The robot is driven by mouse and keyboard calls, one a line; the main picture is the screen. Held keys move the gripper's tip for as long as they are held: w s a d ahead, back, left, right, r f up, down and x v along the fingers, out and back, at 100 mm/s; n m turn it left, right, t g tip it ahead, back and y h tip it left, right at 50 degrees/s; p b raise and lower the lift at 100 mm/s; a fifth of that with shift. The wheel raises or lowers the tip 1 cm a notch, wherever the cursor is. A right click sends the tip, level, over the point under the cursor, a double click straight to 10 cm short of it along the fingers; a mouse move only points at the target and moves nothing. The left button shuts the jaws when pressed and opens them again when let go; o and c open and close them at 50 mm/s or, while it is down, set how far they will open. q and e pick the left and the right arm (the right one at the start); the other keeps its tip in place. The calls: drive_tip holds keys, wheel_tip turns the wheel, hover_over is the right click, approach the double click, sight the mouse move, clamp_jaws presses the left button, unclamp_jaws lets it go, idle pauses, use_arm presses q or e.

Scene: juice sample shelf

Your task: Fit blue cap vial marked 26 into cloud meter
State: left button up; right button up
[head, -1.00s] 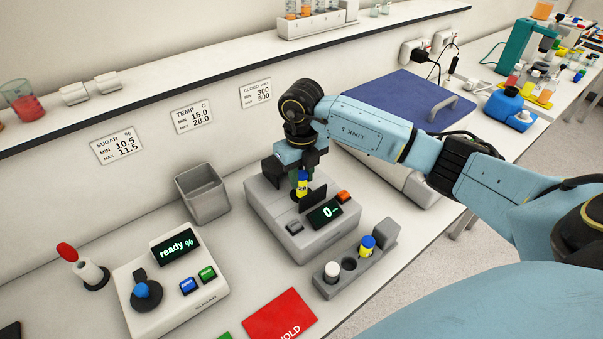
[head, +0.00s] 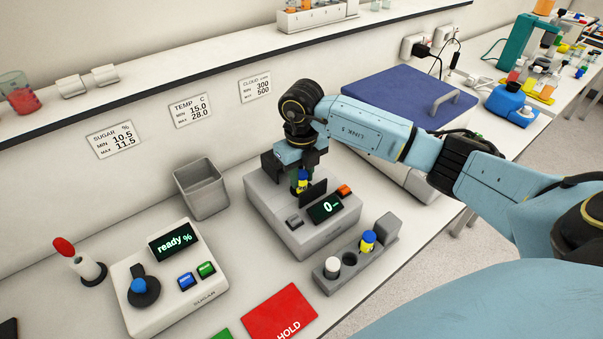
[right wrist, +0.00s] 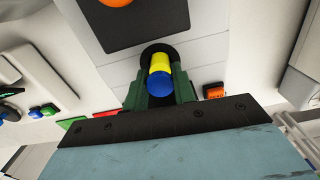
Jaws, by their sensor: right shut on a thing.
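The vial (head: 303,182) has a blue cap and a yellow label; its number is hidden now. My right gripper (head: 302,178) is shut on it, above the cloud meter (head: 290,236), a grey box whose display reads 0. In the right wrist view the blue cap and yellow body of the vial (right wrist: 160,72) sit between the green fingers of the gripper (right wrist: 160,88). The vial's lower end is at the dark round opening (right wrist: 158,50); it looks partly inside, but the depth cannot be told. My left gripper is not in view.
A grey rack (head: 330,284) in front holds a white-capped vial (head: 332,265) and another blue-capped yellow vial (head: 367,240). A grey bin (head: 202,188) and the sugar meter (head: 170,285) stand to the left. A red HOLD mat (head: 280,312) lies in front. A blue-lidded box (head: 405,100) is behind.

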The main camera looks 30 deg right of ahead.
sight(302, 174)
drive_tip(key=shift+f+b, duration=0.75)
drive_tip(key=shift+f, duration=0.2)
idle(0.4)
drive_tip(key=o, duration=1.1)
drive_tip(key=shift+c, duration=0.2)
drive_tip(key=shift+r, duration=0.1)
wheel_tip(302, 174, up, 13)
drive_tip(key=shift+b, duration=0.4)
drive_tip(key=shift+r, duration=0.1)
